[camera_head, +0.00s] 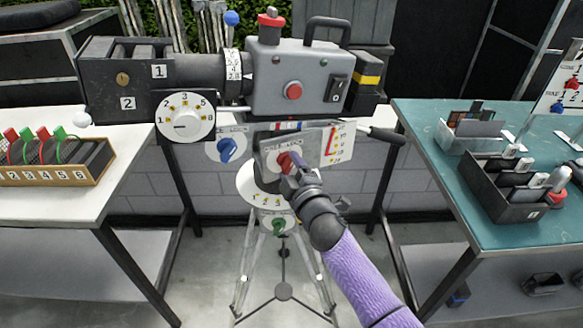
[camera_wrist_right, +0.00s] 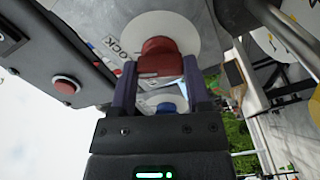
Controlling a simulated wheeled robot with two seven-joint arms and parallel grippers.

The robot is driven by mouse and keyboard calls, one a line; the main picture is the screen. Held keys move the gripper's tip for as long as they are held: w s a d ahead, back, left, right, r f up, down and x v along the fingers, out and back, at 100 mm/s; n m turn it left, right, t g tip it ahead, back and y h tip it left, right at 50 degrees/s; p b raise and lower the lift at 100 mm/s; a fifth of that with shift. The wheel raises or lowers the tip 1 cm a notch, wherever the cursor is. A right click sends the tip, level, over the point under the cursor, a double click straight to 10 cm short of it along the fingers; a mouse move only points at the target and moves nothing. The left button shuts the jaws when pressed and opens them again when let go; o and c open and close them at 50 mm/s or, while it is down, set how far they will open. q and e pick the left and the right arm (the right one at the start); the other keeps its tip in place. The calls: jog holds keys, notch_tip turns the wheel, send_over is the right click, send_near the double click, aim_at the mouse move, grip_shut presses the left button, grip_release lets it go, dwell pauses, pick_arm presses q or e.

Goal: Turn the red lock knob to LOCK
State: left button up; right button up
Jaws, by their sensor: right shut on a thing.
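The red lock knob (camera_head: 286,159) sits on a grey plate (camera_head: 298,146) on the tripod head, below the grey camera body (camera_head: 295,80). In the right wrist view the red knob (camera_wrist_right: 160,56) stands on a white disc (camera_wrist_right: 182,30), with the word LOCK printed on the plate beside it. My right gripper (camera_head: 290,166) reaches in from the lower right, and its two fingers (camera_wrist_right: 160,85) are shut around the knob, one on each side. The fingers and arm partly cover the plate. The knob's exact pointing direction is unclear. My left gripper is not in view.
A blue knob (camera_head: 227,148) is left of the plate, and a white numbered dial (camera_head: 186,117) above it. A wooden tray of clips (camera_head: 60,174) stands on the left table. Tripod legs (camera_head: 245,262) spread below.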

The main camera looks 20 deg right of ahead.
jog(key=shift+m, duration=0.6)
jog(key=o, duration=1.3)
jog(key=shift+s+p, duration=0.3)
jog(key=shift+s, duration=0.15)
jog(key=s, duration=0.3)
jog(key=s+p, duration=0.1)
jog(key=s, duration=0.2)
jog(key=s+p, duration=0.1)
jog(key=s, duration=0.2)
jog(key=shift+d, duration=0.4)
